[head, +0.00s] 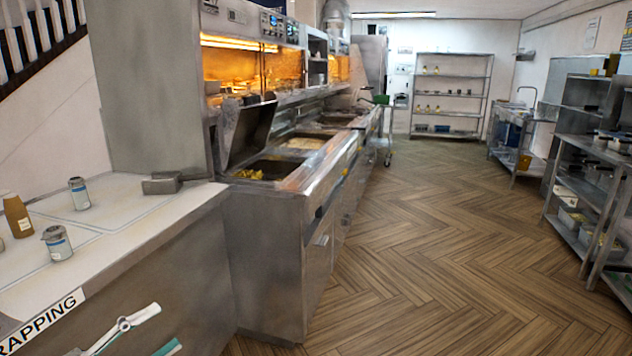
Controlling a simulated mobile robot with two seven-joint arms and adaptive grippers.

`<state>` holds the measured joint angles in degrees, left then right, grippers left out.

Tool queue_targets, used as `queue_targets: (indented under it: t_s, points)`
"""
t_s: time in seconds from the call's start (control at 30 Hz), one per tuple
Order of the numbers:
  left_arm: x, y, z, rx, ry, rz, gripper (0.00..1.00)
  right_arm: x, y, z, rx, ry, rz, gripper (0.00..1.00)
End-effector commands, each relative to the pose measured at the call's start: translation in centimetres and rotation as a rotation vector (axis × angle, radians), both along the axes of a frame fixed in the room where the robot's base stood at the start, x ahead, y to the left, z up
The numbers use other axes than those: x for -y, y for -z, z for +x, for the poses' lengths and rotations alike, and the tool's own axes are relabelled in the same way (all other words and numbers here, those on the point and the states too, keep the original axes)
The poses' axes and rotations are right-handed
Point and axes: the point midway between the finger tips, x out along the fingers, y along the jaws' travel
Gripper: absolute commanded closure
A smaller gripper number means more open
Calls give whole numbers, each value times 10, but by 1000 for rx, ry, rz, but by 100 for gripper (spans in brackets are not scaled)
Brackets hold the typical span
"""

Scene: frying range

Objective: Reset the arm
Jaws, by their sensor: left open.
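My left gripper (166,328) shows at the bottom left, cut off by the lower picture edge. My right gripper is not in view.
A brown bottle (17,216) and two labelled jars (79,193) (57,243) stand on the counter. The steel frying range (265,260) runs back beside it, with food in its pans. Shelving (600,190) stands at the right. The wooden floor (440,260) between is clear.

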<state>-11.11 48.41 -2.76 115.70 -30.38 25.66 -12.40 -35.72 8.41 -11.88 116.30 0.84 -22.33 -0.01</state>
Motion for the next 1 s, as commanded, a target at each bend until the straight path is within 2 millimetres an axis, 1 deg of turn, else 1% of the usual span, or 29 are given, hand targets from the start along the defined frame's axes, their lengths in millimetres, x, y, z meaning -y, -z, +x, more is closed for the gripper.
queue_targets:
  t_s: [0.03, 0.07, 0.1, 0.13, 0.17, 0.2, 0.23, 0.27, 0.3, 0.37, 0.4, 0.5, 0.6, 0.7, 0.77, 1.0]
  points:
    - [0, 24, -4, -89, -71, -94, 48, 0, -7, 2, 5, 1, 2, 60]
    - [-1, 40, -6, -143, -112, -142, 48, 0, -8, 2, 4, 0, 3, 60]
    - [-1, 62, -11, -218, -168, -206, 48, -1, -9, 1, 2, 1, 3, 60]
    - [0, 80, -15, -276, -210, -252, 48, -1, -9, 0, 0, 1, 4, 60]
    - [1, 99, -21, -336, -250, -297, 48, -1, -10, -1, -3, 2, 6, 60]
    - [4, 124, -31, -418, -304, -356, 48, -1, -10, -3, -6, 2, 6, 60]
    - [7, 142, -40, -482, -343, -398, 48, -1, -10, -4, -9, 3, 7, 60]
    - [11, 161, -50, -545, -383, -439, 48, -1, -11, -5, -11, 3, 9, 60]
    - [19, 186, -65, -632, -432, -492, 48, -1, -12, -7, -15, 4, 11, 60]
    - [31, 219, -90, -755, -501, -563, 48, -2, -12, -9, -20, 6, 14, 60]
    - [41, 238, -106, -830, -540, -605, 48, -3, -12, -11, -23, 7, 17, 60]
    - [64, 274, -143, -986, -616, -683, 48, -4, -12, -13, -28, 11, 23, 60]
    - [83, 296, -169, -1093, -662, -731, 48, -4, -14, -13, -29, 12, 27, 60]
    - [93, 306, -184, -1151, -686, -756, 48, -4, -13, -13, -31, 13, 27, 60]
    - [95, 308, -187, -1163, -691, -761, 48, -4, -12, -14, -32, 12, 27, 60]
    - [95, 308, -187, -1163, -691, -761, 48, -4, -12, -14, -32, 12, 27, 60]
